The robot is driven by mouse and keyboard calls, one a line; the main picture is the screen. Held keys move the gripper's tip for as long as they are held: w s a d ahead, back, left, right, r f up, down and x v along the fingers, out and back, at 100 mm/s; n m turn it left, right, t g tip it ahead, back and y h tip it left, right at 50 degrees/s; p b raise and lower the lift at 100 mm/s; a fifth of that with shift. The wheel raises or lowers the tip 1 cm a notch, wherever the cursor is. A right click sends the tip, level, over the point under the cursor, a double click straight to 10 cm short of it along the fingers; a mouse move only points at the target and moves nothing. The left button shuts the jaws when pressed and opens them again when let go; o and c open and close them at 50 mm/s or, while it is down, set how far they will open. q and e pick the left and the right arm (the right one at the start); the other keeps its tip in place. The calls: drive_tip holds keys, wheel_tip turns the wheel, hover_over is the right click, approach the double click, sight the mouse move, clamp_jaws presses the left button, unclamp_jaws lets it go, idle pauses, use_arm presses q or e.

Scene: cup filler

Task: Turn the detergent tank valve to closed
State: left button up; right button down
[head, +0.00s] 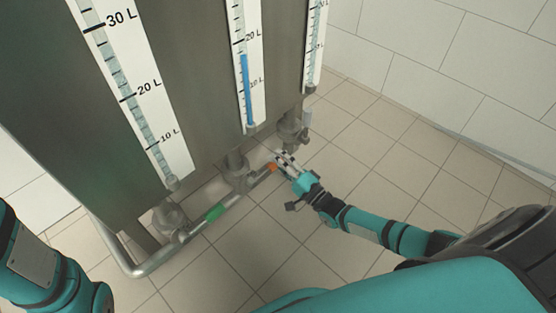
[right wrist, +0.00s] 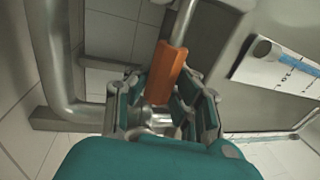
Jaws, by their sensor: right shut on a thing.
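A row of grey metal tanks (head: 205,70) stands at the upper left in the head view. Below the middle tank is a valve (head: 237,175), and a lever with an orange grip (head: 271,167) reaches from it toward my right gripper. My right gripper (head: 282,161) is shut on the orange grip. In the right wrist view the orange grip (right wrist: 167,68) lies between the fingers of the right gripper (right wrist: 160,97), with its metal lever running up. I cannot read which tank holds detergent. My left arm shows at the lower left, but its gripper is out of view.
A green grip (head: 216,212) is at the left valve (head: 168,216). Another valve (head: 288,130) with a pale grip stands beyond my right gripper. A metal pipe (head: 160,262) runs low under the tanks. The tiled floor (head: 400,150) at the right is clear.

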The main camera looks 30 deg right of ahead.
drive_tip(key=shift+s+d+f, duration=0.1)
drive_tip(key=shift+s+f, duration=0.1)
drive_tip(key=shift+f, duration=0.1)
drive_tip(key=c, duration=1.2)
unclamp_jaws()
drive_tip(key=shift+d, duration=0.1)
drive_tip(key=shift+o, duration=0.7)
drive_tip(key=shift+r, duration=0.15)
drive_tip(key=v, duration=1.2)
